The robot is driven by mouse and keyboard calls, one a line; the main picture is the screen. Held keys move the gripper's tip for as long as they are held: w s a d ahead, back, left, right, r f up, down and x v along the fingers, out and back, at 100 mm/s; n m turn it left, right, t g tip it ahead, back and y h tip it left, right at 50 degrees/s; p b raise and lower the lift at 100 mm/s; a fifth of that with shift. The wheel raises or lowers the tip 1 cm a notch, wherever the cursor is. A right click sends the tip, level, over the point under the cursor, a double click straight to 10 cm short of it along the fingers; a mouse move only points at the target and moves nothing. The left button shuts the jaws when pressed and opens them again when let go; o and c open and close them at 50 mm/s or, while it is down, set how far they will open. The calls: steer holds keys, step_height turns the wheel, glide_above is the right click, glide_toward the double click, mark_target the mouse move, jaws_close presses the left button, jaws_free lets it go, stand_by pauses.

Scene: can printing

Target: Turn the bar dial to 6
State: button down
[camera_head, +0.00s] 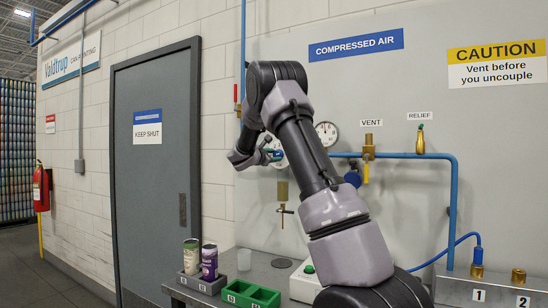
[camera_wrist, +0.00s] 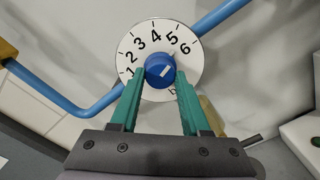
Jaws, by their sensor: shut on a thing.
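The bar dial (camera_wrist: 145,33) is a round white face with black numbers 1 to 6 and a blue knob (camera_wrist: 158,62) at its middle. A short white mark on the knob slants up and right, roughly toward the 6. My gripper (camera_wrist: 160,78) has its green fingers on either side of the knob, shut on it. The fingers cover the lower left and lower right of the face. In the head view my gripper (camera_head: 272,155) is at the wall panel, and the dial is mostly hidden behind it.
A blue pipe (camera_wrist: 95,112) runs past the dial. A round gauge (camera_head: 326,133) and a vent valve (camera_head: 369,147) are to the right. Below stand a green tray (camera_head: 251,295) and two cans (camera_head: 209,262) on a bench (camera_head: 262,268).

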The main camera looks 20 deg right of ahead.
steer(key=shift+m, duration=1.5)
steer(key=shift+c, duration=1.9)
jaws_free()
steer(key=shift+a, duration=0.15)
steer(key=v, duration=1)
steer(key=shift+s+a, duration=0.2)
steer(key=shift+s, duration=0.05)
